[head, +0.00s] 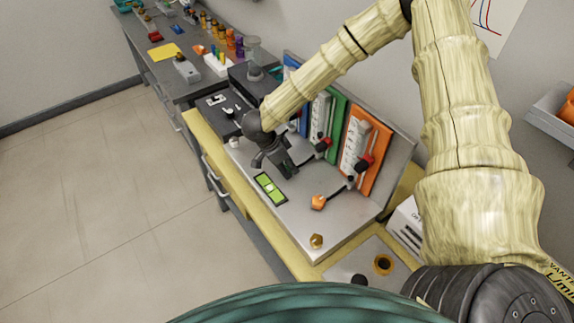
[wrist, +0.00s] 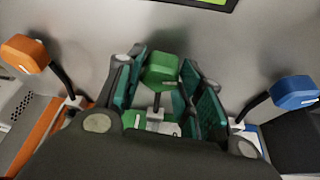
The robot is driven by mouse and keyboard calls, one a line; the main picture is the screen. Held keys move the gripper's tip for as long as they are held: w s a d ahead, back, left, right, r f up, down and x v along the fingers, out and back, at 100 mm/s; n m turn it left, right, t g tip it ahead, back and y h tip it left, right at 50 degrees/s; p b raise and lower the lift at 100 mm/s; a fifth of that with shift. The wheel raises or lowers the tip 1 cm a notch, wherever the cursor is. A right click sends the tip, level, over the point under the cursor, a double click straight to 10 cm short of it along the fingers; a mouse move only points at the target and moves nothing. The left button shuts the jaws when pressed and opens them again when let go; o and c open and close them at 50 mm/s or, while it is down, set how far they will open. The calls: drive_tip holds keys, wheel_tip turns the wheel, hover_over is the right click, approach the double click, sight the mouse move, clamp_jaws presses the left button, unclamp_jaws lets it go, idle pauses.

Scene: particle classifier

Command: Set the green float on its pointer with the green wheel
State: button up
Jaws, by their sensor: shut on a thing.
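The green wheel (wrist: 160,70) shows in the wrist view between the teal pads of my gripper (wrist: 160,85), which is shut on it. In the head view my gripper (head: 285,165) is at the bench panel, in front of the green scale board (head: 334,120), and hides the green wheel.
The orange wheel (head: 318,202) on its stem stands to the right of my gripper, before the orange board (head: 366,155). The blue wheel (wrist: 295,92) is on the other side. A green level (head: 270,188) lies on the metal plate in front.

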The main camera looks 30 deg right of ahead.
drive_tip(key=shift+r, duration=0.15)
drive_tip(key=shift+m, duration=0.3)
drive_tip(key=o, duration=1)
drive_tip(key=v, duration=1.1)
drive_tip(key=shift+w+a+r, duration=0.2)
drive_tip(key=shift+a+r, duration=0.05)
drive_tip(key=shift+r, duration=0.05)
